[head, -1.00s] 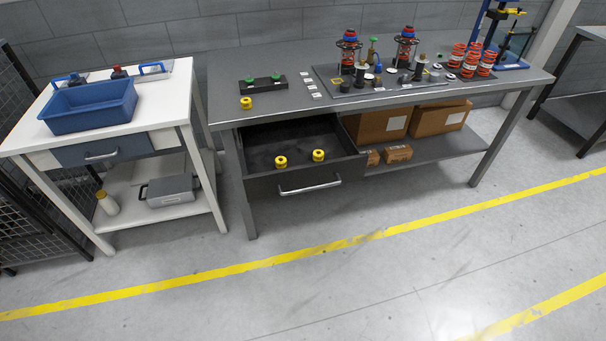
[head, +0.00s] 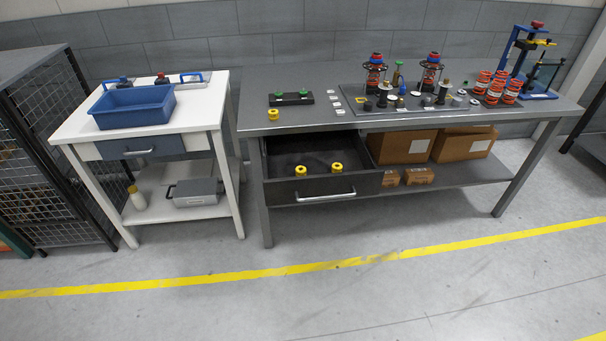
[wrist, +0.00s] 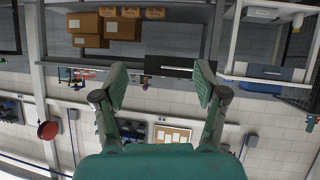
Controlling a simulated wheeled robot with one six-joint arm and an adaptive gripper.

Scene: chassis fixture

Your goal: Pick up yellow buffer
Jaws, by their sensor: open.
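Two yellow buffers, one on the left (head: 300,170) and one on the right (head: 337,168), stand inside the open dark drawer (head: 312,188) under the grey workbench. A third yellow buffer (head: 272,114) sits on the workbench top (head: 300,123) near its left front corner. My gripper (wrist: 160,82) shows only in the wrist view, with its two fingers wide apart and nothing between them. The wrist picture looks upside down. The open drawer's dark front (wrist: 182,66) shows beyond the fingers there. No buffer can be made out in the wrist view.
A white table (head: 75,128) with a blue bin (head: 134,107) stands left of the workbench. Cardboard boxes (head: 403,147) lie on the workbench's lower shelf. Spring assemblies and small parts crowd the right half of the bench top. The floor in front is clear, crossed by a yellow line (head: 230,276).

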